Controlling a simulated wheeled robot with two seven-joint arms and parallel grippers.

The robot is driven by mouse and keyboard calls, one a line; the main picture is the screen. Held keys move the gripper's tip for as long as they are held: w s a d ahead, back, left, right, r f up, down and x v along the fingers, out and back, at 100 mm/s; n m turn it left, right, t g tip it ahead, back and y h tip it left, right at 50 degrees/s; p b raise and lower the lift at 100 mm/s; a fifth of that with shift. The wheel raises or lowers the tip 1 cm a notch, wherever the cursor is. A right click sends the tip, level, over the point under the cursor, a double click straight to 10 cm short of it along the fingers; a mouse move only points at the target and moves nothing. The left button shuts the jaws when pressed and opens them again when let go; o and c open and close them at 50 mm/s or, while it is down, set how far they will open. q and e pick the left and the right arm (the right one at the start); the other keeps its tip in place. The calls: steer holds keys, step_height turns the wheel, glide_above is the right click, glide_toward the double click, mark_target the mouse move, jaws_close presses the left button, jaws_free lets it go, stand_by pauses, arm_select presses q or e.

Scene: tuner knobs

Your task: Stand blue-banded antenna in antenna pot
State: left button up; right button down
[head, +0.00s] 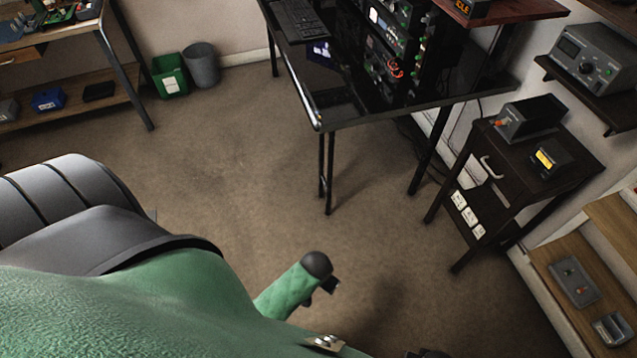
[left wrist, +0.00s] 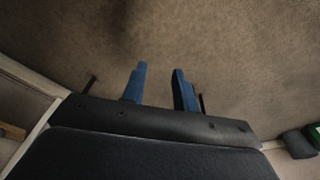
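I cannot make out the blue-banded antenna or the antenna pot in either view. My left gripper (left wrist: 160,69) shows in the left wrist view, with its two blue fingers apart and nothing between them. Bare brown carpet lies beyond the fingers. I cannot make out either gripper in the head view.
A black desk (head: 402,108) holds a keyboard (head: 299,18) and a rack of electronics (head: 388,52). A dark drawer stand (head: 497,160) and a wooden bench (head: 560,290) are right. A green bin (head: 170,76) and grey bin (head: 202,66) stand behind. The carpet (head: 250,150) between is clear.

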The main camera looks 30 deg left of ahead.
arm_select(q)
steer(key=s+d+f, duration=0.2)
steer(key=s, duration=0.5)
steer(key=shift+d+f+m, duration=0.2)
steer(key=shift+d+m, duration=0.05)
steer(key=shift+m, duration=0.15)
steer(key=shift+o, duration=0.2)
